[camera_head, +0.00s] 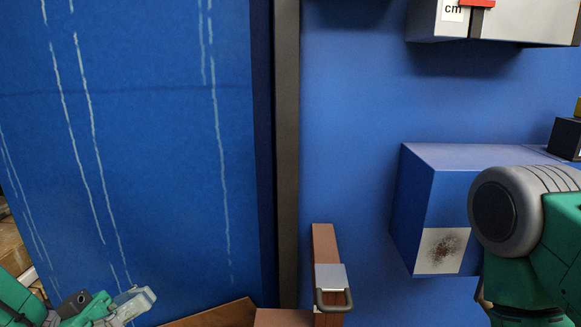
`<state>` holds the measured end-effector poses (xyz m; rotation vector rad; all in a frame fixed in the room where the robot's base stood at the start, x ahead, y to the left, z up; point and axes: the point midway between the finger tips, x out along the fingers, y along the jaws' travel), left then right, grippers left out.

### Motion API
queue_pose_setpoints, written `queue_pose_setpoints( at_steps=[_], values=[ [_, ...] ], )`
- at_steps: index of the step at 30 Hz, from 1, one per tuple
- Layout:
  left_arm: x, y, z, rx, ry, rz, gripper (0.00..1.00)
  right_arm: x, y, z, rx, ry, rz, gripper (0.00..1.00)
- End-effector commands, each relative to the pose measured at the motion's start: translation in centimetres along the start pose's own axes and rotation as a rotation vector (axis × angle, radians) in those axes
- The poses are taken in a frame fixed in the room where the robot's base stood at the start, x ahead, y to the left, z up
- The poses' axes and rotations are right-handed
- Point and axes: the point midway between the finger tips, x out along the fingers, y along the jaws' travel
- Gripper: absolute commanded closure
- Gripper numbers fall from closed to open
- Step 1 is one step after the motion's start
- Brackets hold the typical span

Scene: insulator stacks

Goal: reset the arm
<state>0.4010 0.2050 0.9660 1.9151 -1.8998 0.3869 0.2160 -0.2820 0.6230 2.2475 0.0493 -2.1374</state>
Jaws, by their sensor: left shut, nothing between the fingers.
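My left gripper (135,301) is at the bottom left, low in front of the blue panel with pale streaks (150,150). Its pale fingers are together with nothing between them. My green right arm, with a grey rounded joint, comes in at the right edge and hides part of a blue box (412,205). My right gripper is out of view. No insulator stack can be made out.
A dark vertical post (287,150) divides the blue surfaces. A brown upright piece (325,243) with a metal handle (333,298) stands at bottom centre. A grey box (510,25) juts out at top right. Brown boards lie at the bottom.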

Motion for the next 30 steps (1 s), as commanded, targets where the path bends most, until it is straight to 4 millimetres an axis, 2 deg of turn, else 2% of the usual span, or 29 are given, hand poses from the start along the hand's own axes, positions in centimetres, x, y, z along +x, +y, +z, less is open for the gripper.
queue_pose_setpoints(
  at_steps=[8,11,14,19,22,25,27,29,30],
  values=[
    [0.1,-2.3,3.6,-0.043,-0.079,-0.184,1.0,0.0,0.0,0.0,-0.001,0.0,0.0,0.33],
    [0.1,-3.2,5.5,-0.066,-0.126,-0.271,1.0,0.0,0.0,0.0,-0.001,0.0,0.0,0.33],
    [-0.2,-4.2,7.8,-0.097,-0.189,-0.374,1.0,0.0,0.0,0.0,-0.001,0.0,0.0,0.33],
    [-1.9,-5.2,13.3,-0.18,-0.354,-0.592,1.0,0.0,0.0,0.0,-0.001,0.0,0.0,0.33],
    [-4.5,-4.8,18.0,-0.263,-0.52,-0.769,1.0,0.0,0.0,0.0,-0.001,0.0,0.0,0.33],
    [-8.6,-2.6,22.8,-0.37,-0.732,-0.965,1.0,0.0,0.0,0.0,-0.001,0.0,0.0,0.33],
    [-11.8,0.0,25.5,-0.449,-0.89,-1.094,1.0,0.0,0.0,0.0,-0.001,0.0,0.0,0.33],
    [-14.6,2.7,27.1,-0.516,-1.021,-1.199,1.0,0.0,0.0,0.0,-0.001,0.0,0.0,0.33],
    [-16.3,4.6,27.9,-0.559,-1.105,-1.262,1.0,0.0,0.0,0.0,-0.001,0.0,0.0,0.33]
  ],
)
